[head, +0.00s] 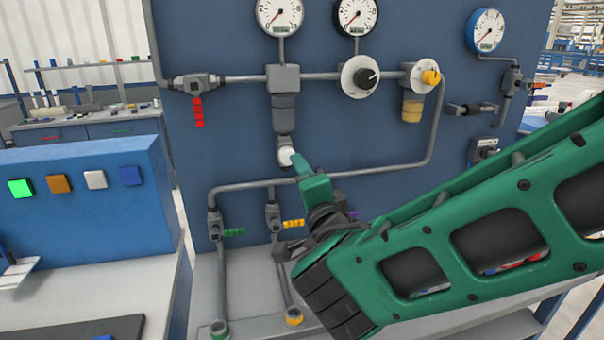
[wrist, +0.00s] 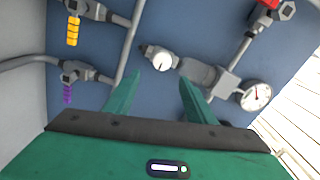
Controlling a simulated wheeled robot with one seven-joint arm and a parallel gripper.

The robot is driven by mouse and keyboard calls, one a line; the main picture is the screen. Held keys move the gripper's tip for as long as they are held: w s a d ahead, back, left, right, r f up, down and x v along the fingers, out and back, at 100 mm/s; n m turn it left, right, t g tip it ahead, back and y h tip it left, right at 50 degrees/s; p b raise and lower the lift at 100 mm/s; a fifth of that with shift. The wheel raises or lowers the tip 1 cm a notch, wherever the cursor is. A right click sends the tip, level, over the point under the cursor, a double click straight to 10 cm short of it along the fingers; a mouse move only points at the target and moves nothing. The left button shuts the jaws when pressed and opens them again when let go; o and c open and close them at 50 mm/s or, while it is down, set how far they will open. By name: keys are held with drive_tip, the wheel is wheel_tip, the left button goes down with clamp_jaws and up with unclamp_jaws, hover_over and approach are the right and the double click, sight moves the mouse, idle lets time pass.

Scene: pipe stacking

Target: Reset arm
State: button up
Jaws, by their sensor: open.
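My green arm reaches in from the right in the head view. My gripper (head: 298,160) is in front of the blue pipe panel (head: 330,128), near the white cap (head: 285,156) under the grey filter unit. In the wrist view my gripper (wrist: 163,84) shows two green fingers spread apart with nothing between them. The white-faced knob (wrist: 159,60) shows just beyond and between the fingertips. I cannot tell from the head view whether a finger touches the white cap.
The panel carries gauges (head: 280,15), a red-handled valve (head: 198,108), a green-handled valve (head: 232,232) and a yellow-handled valve (head: 293,223). A grey pipe (head: 380,170) runs close behind my gripper. A blue button console (head: 90,220) stands at left.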

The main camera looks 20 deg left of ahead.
drive_tip(key=shift+d, duration=0.1)
drive_tip(key=w+d+f+h, duration=0.2)
drive_tip(key=w+d+h, duration=0.4)
drive_tip(key=d, duration=0.6)
drive_tip(key=d+f+m+g+h, duration=0.1)
drive_tip(key=d+f+g+h, duration=0.2)
drive_tip(key=d, duration=1.3)
drive_tip(key=d+f+m+g+h, duration=0.1)
drive_tip(key=d+f+g+h, duration=0.2)
drive_tip(key=d, duration=1.3)
drive_tip(key=s+d+f+n+g, duration=0.1)
drive_tip(key=s+d+f+g, duration=0.2)
drive_tip(key=s+d, duration=0.45)
drive_tip(key=s+d+f+n+g, duration=0.1)
drive_tip(key=s+d+f+g, duration=0.15)
drive_tip(key=s+d, duration=0.5)
drive_tip(key=s+f+n+g+y, duration=0.1)
drive_tip(key=s+n+g+y, duration=0.1)
drive_tip(key=s, duration=1.5)
drive_tip(key=shift+s+a+n+g+y, duration=0.3)
drive_tip(key=shift+g+y, duration=0.2)
drive_tip(key=shift+g, duration=0.45)
